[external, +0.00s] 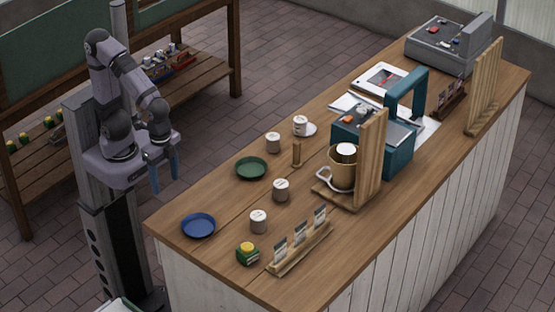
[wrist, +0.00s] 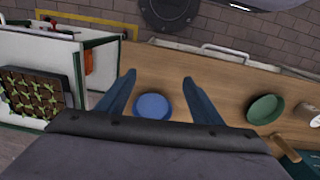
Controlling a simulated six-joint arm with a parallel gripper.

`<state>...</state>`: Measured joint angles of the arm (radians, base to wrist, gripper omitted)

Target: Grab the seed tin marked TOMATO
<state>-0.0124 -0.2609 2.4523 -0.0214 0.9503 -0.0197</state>
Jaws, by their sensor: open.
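Several small grey-white tins stand on the wooden counter. One is near the front (external: 258,221), one in the middle (external: 281,189), and one farther back (external: 273,142). Another (external: 300,125) stands on a white saucer. Their labels are too small to read, so I cannot tell which is marked TOMATO. My gripper (external: 165,179) is open and empty, raised beside the counter's left end. In the wrist view my gripper (wrist: 158,82) has its blue fingers apart. A pale round thing, perhaps a tin (wrist: 307,112), is cut off at the right edge.
A blue plate (external: 198,225) and a green plate (external: 251,167) lie on the counter (external: 225,197). The counter is bare between the plates.

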